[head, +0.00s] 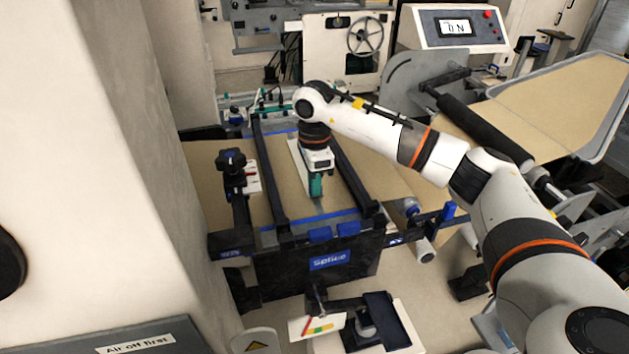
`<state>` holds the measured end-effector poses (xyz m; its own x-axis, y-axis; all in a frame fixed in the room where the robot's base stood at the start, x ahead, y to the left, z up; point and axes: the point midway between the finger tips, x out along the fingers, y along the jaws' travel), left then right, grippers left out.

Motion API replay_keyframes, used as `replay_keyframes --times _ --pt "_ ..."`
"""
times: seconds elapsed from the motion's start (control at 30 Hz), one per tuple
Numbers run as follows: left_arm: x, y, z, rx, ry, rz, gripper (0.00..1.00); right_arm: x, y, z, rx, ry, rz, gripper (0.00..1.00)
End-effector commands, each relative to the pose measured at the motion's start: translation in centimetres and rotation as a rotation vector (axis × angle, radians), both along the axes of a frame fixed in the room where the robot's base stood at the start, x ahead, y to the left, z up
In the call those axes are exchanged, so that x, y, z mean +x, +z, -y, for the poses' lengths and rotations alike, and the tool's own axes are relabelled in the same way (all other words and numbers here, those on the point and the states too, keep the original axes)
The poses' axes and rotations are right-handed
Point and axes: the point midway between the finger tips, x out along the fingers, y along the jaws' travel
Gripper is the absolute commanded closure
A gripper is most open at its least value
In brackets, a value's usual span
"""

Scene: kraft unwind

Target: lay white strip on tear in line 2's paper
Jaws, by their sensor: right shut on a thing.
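My right gripper (315,192) reaches in from the right and points down over the brown paper (281,200) on the splice table. It is shut on the white strip (297,160), whose pale edge shows just left of the gripper and runs lengthwise between the two dark rails. The strip is at or close above the paper; I cannot tell if it touches. The tear is not clearly visible; my gripper and wrist cover part of the paper. My left gripper is not in view.
Two dark rails (266,175) flank the gripper. A dark clamp knob (231,160) stands at left, and a table front labelled "Splice" (329,260) is nearest. A control box reading "ON" (455,27) and a dark roller (485,130) are at right. A pale wall blocks the left.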

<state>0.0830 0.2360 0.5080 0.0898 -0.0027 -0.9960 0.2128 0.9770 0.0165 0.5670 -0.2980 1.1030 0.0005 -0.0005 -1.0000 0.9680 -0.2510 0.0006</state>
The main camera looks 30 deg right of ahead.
Motion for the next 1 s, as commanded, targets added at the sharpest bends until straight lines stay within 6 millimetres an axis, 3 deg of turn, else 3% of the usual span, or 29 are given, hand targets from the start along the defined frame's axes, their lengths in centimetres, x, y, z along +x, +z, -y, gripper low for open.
replay_keyframes --times 0.87,0.9,1.0 --pt "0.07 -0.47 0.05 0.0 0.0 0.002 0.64 0.01 -0.49 0.01 0.0 0.0 0.0 1.0" --pt "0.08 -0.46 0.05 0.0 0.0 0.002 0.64 0.01 -0.48 0.01 0.0 0.0 0.0 0.85" --pt "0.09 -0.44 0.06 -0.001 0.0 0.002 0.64 0.0 -0.47 0.01 0.0 0.0 0.0 0.69"
